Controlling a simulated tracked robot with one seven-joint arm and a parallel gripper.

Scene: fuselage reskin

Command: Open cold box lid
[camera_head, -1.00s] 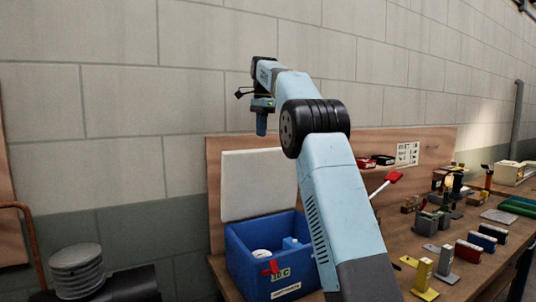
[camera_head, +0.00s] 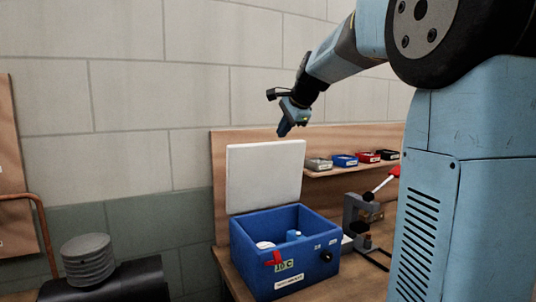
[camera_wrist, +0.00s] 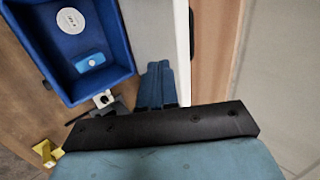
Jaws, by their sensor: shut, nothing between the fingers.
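The cold box (camera_head: 262,278) is a blue open-topped box on the bench, with a red mark and a label on its front. Its white lid (camera_head: 265,178) stands upright at the back edge, so the box is open. Inside are a round white item (camera_wrist: 71,20) and a small blue item (camera_wrist: 90,61). My gripper (camera_head: 284,130) is above the lid's top right part in the head view, shut and empty. In the wrist view my gripper's fingers (camera_wrist: 156,84) point past the lid's edge (camera_wrist: 182,55), beside the box; whether they touch the lid I cannot tell.
Several small bins, one of them blue (camera_head: 344,160), sit on a shelf right of the lid. A grey clamp-like tool with a red handle (camera_head: 387,180) stands right of the box. A ribbed grey cylinder (camera_head: 88,262) is at the lower left.

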